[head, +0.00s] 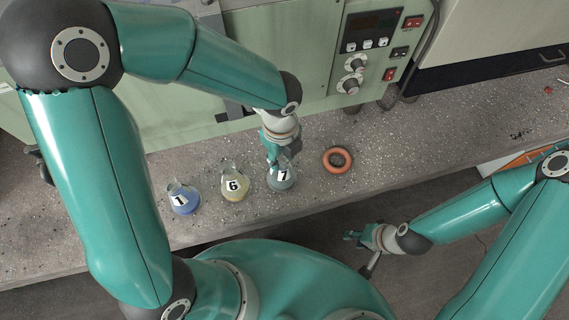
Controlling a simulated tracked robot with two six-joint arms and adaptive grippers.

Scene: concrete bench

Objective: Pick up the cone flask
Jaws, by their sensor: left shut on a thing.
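Three cone flasks stand in a row on the speckled concrete bench (437,145). The left one (184,200) holds blue liquid and is labelled 1. The middle one (234,184) holds yellowish liquid and is labelled 6. The right one (281,180) is greyish-green and labelled 7. My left gripper (284,160) comes down from above and is shut on the neck of the flask labelled 7, hiding its top. I cannot tell whether that flask touches the bench. My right gripper (357,237) is off the bench's front edge, away from the flasks; its fingers are too small to read.
An orange ring (338,160) lies on the bench just right of the flask labelled 7. A pale green machine with knobs and a display (371,44) stands behind. Free bench lies to the right of the ring. The bench's front edge runs close below the flasks.

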